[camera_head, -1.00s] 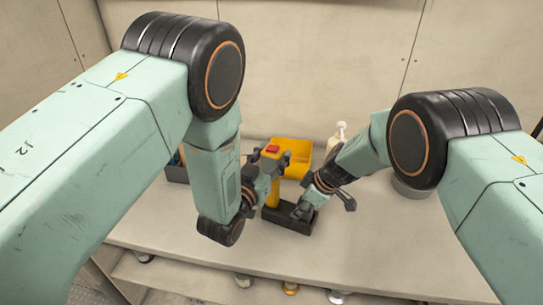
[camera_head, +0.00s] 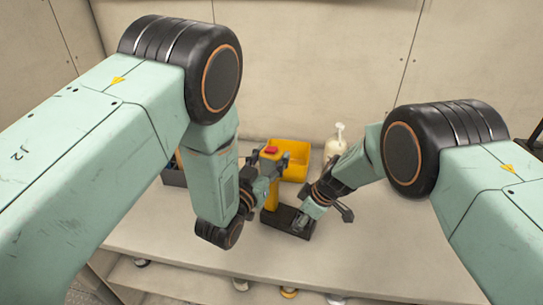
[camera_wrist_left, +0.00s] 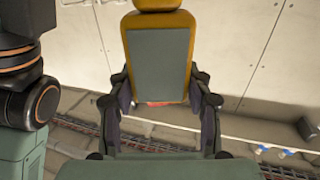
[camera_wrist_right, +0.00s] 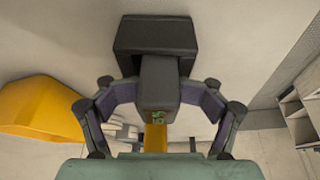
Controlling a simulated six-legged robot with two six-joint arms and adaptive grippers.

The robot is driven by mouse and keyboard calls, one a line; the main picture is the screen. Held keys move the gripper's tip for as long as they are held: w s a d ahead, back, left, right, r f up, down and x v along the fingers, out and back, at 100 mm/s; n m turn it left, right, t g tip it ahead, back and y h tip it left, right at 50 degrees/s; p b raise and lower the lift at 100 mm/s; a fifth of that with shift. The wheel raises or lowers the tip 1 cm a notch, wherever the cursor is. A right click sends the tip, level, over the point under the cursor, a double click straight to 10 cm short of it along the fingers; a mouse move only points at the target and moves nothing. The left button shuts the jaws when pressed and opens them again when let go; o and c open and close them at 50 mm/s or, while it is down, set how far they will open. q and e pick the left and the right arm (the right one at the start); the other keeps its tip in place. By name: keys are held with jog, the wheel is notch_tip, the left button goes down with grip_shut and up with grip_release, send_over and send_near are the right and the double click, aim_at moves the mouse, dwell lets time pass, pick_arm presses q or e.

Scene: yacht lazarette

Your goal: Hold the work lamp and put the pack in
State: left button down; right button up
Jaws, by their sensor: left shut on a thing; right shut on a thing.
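The work lamp is yellow with a red part on top (camera_head: 271,150); its handle (camera_head: 270,196) points down. My left gripper (camera_head: 265,180) is shut on it. In the left wrist view the lamp (camera_wrist_left: 158,55) shows a grey panel between both fingers (camera_wrist_left: 160,108). The pack is a dark block (camera_head: 287,221) low beside the handle's lower end. My right gripper (camera_head: 303,220) is shut on it. In the right wrist view the pack (camera_wrist_right: 157,82) has a wider dark end, and yellow shows just past its other end. I cannot tell whether the pack is seated in the lamp.
A yellow bin (camera_head: 298,165) stands behind the lamp. A white pump bottle (camera_head: 335,145) stands to its right, partly behind my right arm. A dark bin (camera_head: 173,173) is at the left. The bench front (camera_head: 240,255) is clear; several small round items sit below its edge.

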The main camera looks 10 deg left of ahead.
pick_arm(q)
jog(key=shift+w+f, duration=0.1)
jog(key=shift+f, duration=0.2)
pick_arm(e)
jog(key=shift+w, duration=0.1)
jog(key=shift+d+r, duration=0.2)
jog(key=shift+r, duration=0.05)
pick_arm(q)
jog(key=shift+f, duration=0.15)
pick_arm(e)
jog(key=v, duration=1.1)
jog(key=shift+s+r, duration=0.2)
jog(key=shift+s, duration=0.05)
pick_arm(q)
jog(key=c, duration=0.9)
grip_release()
jog(key=o, duration=0.4)
jog(key=shift+w, duration=0.25)
jog(key=shift+s+r, duration=0.1)
jog(key=shift+r, duration=0.1)
pick_arm(e)
jog(key=shift+w, duration=0.15)
